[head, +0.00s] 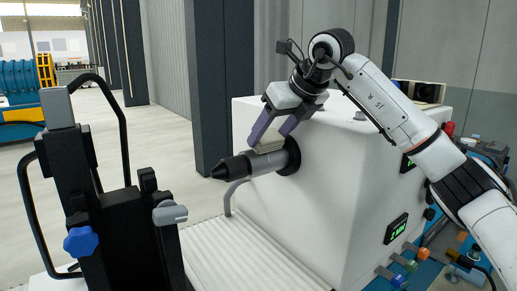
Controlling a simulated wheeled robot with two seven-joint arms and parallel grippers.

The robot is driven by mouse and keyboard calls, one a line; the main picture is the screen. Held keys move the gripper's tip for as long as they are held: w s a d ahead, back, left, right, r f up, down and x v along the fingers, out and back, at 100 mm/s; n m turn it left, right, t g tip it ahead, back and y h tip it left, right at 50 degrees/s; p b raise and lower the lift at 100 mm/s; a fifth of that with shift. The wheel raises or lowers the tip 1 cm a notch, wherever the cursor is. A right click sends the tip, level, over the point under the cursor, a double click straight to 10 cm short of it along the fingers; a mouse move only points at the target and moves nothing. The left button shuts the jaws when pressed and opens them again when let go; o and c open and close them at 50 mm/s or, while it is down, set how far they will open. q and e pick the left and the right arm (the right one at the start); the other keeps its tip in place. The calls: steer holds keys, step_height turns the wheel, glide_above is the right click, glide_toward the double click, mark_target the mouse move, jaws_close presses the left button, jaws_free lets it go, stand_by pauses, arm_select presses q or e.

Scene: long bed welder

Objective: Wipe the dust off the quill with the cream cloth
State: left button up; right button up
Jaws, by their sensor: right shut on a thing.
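The quill (262,163) is a grey cylinder with a black tapered nose. It sticks out to the left from a black collar on the white machine housing. My right gripper (272,140) is above the quill with its purple fingers pointing down. It is shut on the cream cloth (269,146), a small pale piece that lies at the top of the quill and appears to touch it. Dust on the quill is too small to make out. My left gripper is not in view.
The white housing (330,190) fills the middle right, with green displays and coloured knobs low on its side. A black fixture (115,225) with blue and grey knobs stands at the left front. A ribbed white bed (240,260) lies below the quill. Open floor lies behind.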

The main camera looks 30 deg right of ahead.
steer(key=shift+d, duration=0.15)
steer(key=shift+d, duration=0.2)
stand_by(0.3)
steer(key=shift+w+r, duration=0.1)
steer(key=shift+r, duration=0.9)
steer(key=shift+r, duration=2)
